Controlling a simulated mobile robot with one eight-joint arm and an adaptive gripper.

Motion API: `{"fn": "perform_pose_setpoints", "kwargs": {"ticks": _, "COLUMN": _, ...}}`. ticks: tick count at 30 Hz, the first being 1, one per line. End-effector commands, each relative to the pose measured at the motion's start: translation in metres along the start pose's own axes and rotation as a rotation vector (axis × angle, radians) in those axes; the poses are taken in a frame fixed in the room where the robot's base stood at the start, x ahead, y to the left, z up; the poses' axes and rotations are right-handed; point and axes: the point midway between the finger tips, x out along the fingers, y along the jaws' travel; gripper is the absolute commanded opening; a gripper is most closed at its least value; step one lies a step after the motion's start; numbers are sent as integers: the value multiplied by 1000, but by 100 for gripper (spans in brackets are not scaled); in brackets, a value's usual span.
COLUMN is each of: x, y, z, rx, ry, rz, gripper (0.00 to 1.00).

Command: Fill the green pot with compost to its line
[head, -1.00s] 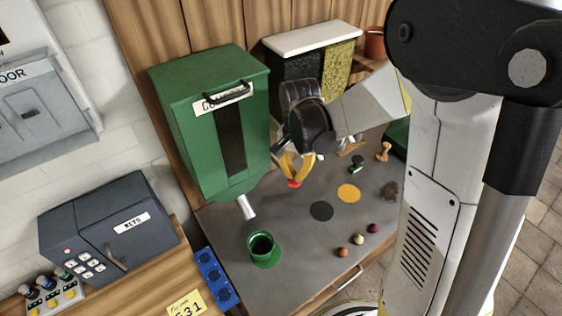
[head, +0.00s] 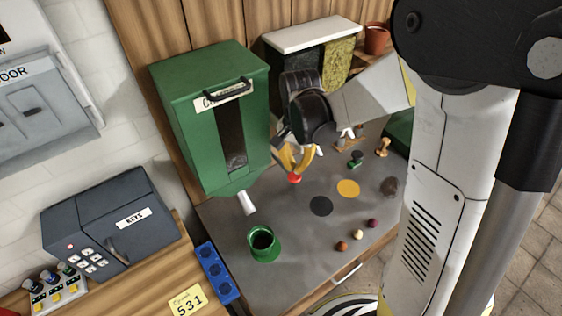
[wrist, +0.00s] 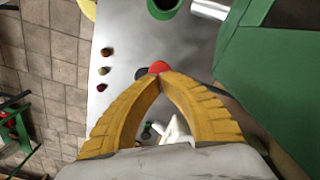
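The green pot (head: 270,254) stands upright on the grey worktop, just in front of and below the metal spout (head: 247,202) of the green compost dispenser (head: 173,115). It is partly in view at the top of the wrist view (wrist: 163,12). Its inside is dark; I cannot read a fill level or line. My gripper (head: 295,169) is right of the dispenser, with its yellow fingertips together in the wrist view (wrist: 159,79). A red knob (head: 294,179) is right at the fingertips and shows just beyond them (wrist: 158,67). Whether they touch it is unclear.
A black disc (head: 321,206) and a yellow disc (head: 348,188) lie on the worktop, with several small round items near its front edge. A blue strip (head: 216,273) and a dark key safe (head: 110,225) are at the left. Stampers (head: 383,147) stand at the right.

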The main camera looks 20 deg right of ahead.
Motion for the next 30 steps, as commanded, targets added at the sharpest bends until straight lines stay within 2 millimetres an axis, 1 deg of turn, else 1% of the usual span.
{"fn": "perform_pose_setpoints", "kwargs": {"ticks": 3, "x": 8, "y": 0, "z": 0, "rx": 0, "ry": 0, "rz": 0, "gripper": 0}}
{"fn": "perform_pose_setpoints", "kwargs": {"ticks": 30, "x": 53, "y": 0, "z": 0, "rx": 0, "ry": 0, "rz": 0, "gripper": 0}}
